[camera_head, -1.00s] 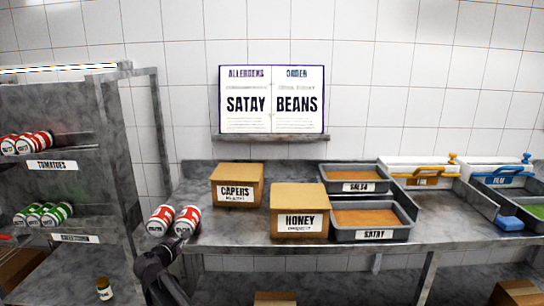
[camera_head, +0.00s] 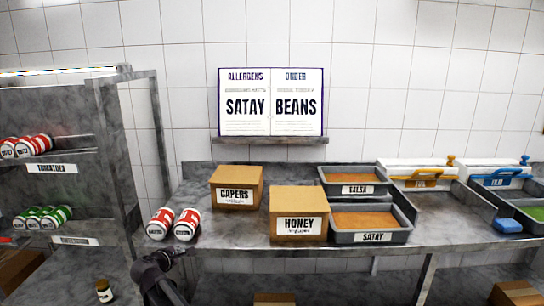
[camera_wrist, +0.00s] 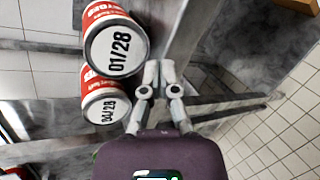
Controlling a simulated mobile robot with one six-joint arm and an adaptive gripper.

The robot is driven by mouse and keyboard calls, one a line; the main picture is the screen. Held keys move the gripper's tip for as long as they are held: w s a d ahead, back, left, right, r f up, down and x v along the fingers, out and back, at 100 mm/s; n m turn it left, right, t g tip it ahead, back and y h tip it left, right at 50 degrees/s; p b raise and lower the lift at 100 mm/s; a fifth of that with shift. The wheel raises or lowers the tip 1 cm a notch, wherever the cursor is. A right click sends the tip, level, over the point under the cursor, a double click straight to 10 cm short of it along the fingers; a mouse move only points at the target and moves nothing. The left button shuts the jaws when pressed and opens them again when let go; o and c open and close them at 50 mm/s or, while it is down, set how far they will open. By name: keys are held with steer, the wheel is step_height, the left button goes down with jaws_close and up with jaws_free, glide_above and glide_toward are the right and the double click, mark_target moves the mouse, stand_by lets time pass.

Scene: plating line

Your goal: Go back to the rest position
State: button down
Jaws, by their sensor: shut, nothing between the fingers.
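My gripper (camera_head: 168,256) is at the front left edge of the steel counter (camera_head: 226,238), just in front of two red-and-white cans. In the wrist view my gripper (camera_wrist: 159,84) has its fingers together with nothing between them. The left can (camera_head: 160,223) and the right can (camera_head: 187,224) lie on their sides on the counter, ends facing me. In the wrist view the cans read 01/28 (camera_wrist: 116,48) and what looks like 04/28 (camera_wrist: 104,106). They are beside the fingers, apart from them.
A HONEY box (camera_head: 298,200) and a CAPERS box (camera_head: 237,176) stand on the counter, with a SALSA tray (camera_head: 358,190) and a SATAY tray (camera_head: 372,238) to their right. A shelf rack (camera_head: 110,215) with cans stands at left. A small jar (camera_head: 103,291) sits low at left.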

steer(key=d+m+g, duration=0.1)
steer(key=d, duration=0.4)
steer(key=d+f+m+g+h+p, duration=0.1)
steer(key=d+m, duration=0.1)
steer(key=d, duration=0.3)
steer(key=d+m+g+h+p, duration=0.1)
steer(key=d+m, duration=0.1)
steer(key=d, duration=0.3)
steer(key=shift+s+d+f+g, duration=0.1)
steer(key=shift+d+f+g, duration=0.05)
steer(key=shift+f+g, duration=0.15)
steer(key=s+d+f+m+g+p, duration=0.1)
steer(key=s+d+m+g+p, duration=0.15)
steer(key=d, duration=0.45)
steer(key=s+d+m+g+p, duration=0.1)
steer(key=s+d+m+g, duration=0.15)
steer(key=d, duration=0.45)
steer(key=s+d+r+m+g+y+p, duration=0.2)
steer(key=s+d+m+g+y+p, duration=0.2)
steer(key=s+d+m, duration=0.7)
steer(key=s+d+p, duration=0.1)
steer(key=s+d, duration=0.3)
steer(key=d, duration=0.2)
steer(key=shift+d+g+y+p, duration=0.15)
steer(key=shift+g+y+p, duration=0.15)
steer(key=shift+g+y, duration=0.1)
steer(key=shift+w, duration=0.1)
